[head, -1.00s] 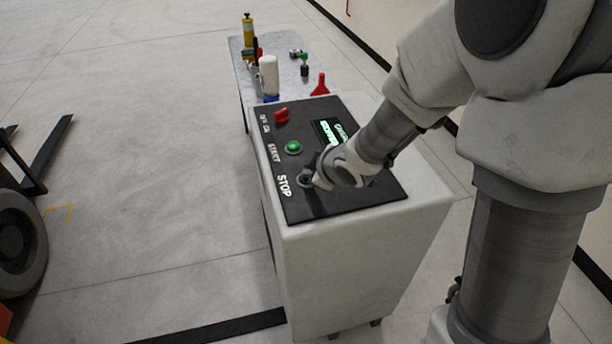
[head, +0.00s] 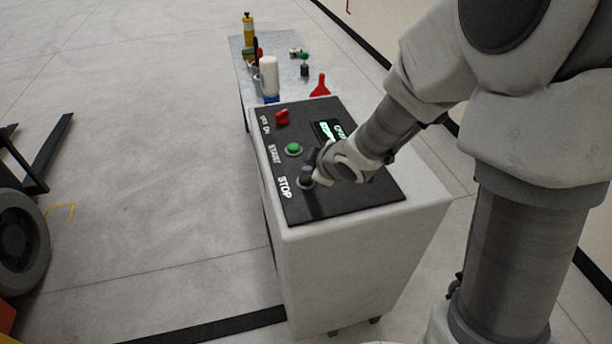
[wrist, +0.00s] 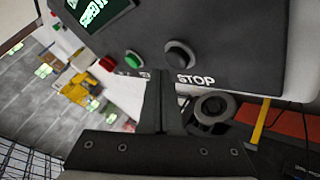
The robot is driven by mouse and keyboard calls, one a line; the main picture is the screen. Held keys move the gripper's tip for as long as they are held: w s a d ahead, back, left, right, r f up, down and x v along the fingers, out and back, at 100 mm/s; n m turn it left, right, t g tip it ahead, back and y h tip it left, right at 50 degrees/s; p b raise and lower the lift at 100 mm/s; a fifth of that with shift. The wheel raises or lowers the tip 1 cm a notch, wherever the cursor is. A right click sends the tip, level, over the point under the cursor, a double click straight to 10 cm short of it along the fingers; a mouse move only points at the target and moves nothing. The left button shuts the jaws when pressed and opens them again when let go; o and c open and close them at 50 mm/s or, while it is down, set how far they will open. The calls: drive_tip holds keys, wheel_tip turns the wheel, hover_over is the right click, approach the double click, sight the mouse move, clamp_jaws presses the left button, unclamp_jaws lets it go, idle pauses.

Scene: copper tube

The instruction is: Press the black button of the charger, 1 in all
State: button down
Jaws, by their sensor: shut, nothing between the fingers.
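The charger's black button (head: 306,178) sits beside the STOP label on the sloped dark panel (head: 350,208). In the wrist view the black button (wrist: 180,55) stands up from its ring just above the STOP label. My gripper (head: 314,160) is shut and empty, close to the button on its far side in the head view. In the wrist view my closed fingers (wrist: 160,76) point at the panel edge, a little below and left of the button. No contact with the button shows in the wrist view; the head view does not make the gap clear.
A green START button (head: 293,149) and a red switch (head: 282,117) share the panel. A display (head: 328,129) with green text is partly hidden by my arm. Behind the charger, a table (head: 285,73) carries bottles and small items. The floor to the left is mostly open.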

drive_tip(key=shift+r+p, duration=2.35)
drive_tip(key=shift+r, duration=0.25)
drive_tip(key=shift+f, duration=0.1)
drive_tip(key=s+d+r+m+h, duration=0.5)
drive_tip(key=s+d+r+m, duration=0.4)
drive_tip(key=d+r, duration=0.3)
drive_tip(key=s+r+m+g, duration=0.1)
drive_tip(key=s+r+m, duration=0.1)
drive_tip(key=s, duration=0.5)
drive_tip(key=s+d+r+m+g, duration=0.1)
drive_tip(key=s+m, duration=0.2)
drive_tip(key=s, duration=0.5)
drive_tip(key=shift+d+r+m+g+y, duration=0.2)
drive_tip(key=shift+r+m+g+y, duration=0.1)
drive_tip(key=shift+r, duration=0.1)
